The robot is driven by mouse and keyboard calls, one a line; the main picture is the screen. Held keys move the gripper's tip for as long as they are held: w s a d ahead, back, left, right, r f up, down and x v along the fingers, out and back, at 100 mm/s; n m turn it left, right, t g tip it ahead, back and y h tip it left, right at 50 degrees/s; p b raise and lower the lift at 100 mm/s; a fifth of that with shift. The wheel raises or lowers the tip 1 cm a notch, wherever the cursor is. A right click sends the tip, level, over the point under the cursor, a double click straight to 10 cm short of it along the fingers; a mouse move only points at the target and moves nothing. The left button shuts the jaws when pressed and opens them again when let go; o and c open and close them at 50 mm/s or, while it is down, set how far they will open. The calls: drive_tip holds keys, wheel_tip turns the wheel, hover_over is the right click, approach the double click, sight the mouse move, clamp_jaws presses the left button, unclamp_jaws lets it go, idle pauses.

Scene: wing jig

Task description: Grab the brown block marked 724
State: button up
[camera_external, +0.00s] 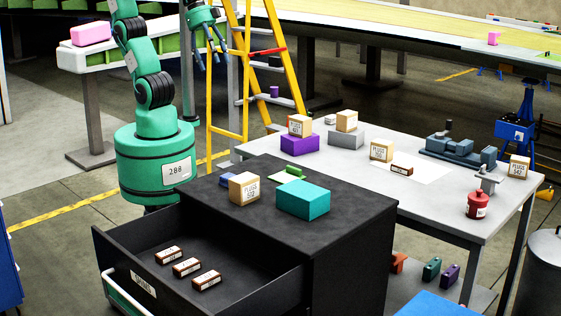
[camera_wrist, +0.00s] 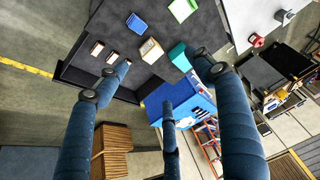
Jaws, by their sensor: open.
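Three small brown blocks with white labels lie in the open black drawer: one at the back (camera_external: 169,255), one in the middle (camera_external: 186,267) and one nearer the front right (camera_external: 207,280). A fourth brown block (camera_external: 402,170) lies on a white sheet on the grey table. The numbers on them are too small to read, so I cannot tell which is 724. My gripper (camera_external: 209,58) is open and empty, high up behind the black cabinet. In the wrist view my spread fingers (camera_wrist: 155,88) frame the scene, and drawer blocks (camera_wrist: 97,48) show at upper left.
The black cabinet top (camera_external: 335,178) holds a tan labelled block (camera_external: 244,190), a teal block (camera_external: 303,199) and small blue and green pieces. The drawer walls (camera_external: 250,291) stand around the three blocks. A yellow ladder (camera_external: 278,65) stands beside my arm.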

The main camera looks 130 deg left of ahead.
drive_tip(key=w+a+r+g+p, duration=0.1)
drive_tip(key=w+a+p, duration=0.1)
drive_tip(key=w+a, duration=0.9)
drive_tip(key=w+a+r+g+p, duration=0.1)
drive_tip(key=w+a+p, duration=0.2)
drive_tip(key=w+a, duration=0.8)
drive_tip(key=w+a+f+p, duration=0.1)
drive_tip(key=w+a+f, duration=0.3)
drive_tip(key=w+a, duration=0.25)
drive_tip(key=w+a+f+p, duration=0.2)
drive_tip(key=w+a+f, duration=0.3)
drive_tip(key=w, duration=0.3)
drive_tip(key=w+a+f+g+p, duration=0.1)
drive_tip(key=w+a+f+p, duration=0.1)
drive_tip(key=a+f, duration=2.2)
drive_tip(key=shift+a+p, duration=0.75)
drive_tip(key=shift+p, duration=0.15)
drive_tip(key=shift+f, duration=0.1)
hover_over(401, 166)
drive_tip(key=s, duration=0.1)
drive_tip(key=shift+f, duration=4.15)
